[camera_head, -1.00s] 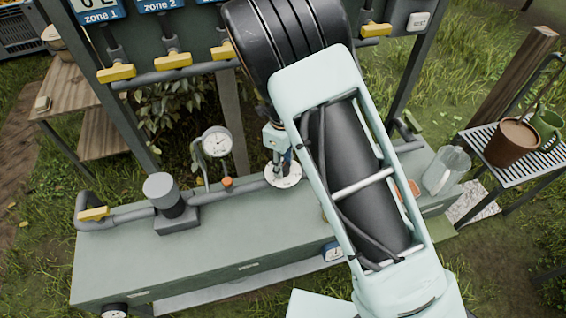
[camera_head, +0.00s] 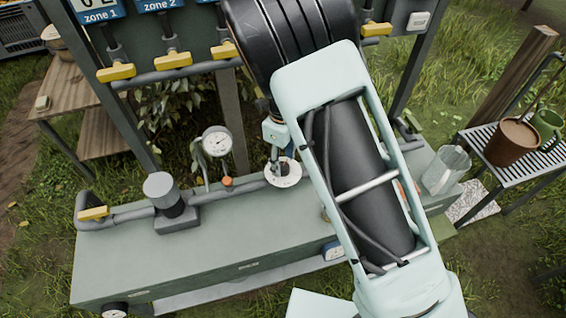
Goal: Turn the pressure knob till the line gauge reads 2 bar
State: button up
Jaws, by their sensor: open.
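The line gauge (camera_head: 217,141) is a round white dial on the pipe behind the green bench. Its needle and numbers are too small to read. My gripper (camera_head: 276,162) points down just beside a white round disc (camera_head: 284,174) on the bench pipe. The disc may be the dial plate of the pressure knob; the knob itself cannot be made out clearly behind my fingers and arm. My gripper is open, and I cannot tell whether the fingers touch anything. My large pale arm covers the bench right of the disc.
A grey capped cylinder (camera_head: 160,188) and a yellow valve handle (camera_head: 94,213) stand on the bench's left. Yellow zone valves (camera_head: 172,61) line the upper pipe. A glass jar (camera_head: 446,168) stands at the bench's right end. The bench front (camera_head: 240,240) is clear.

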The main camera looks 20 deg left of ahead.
aim_at(283, 166)
notch_tip(283, 166, up, 10)
dwell(0.3)
jog(key=shift+r, duration=0.1)
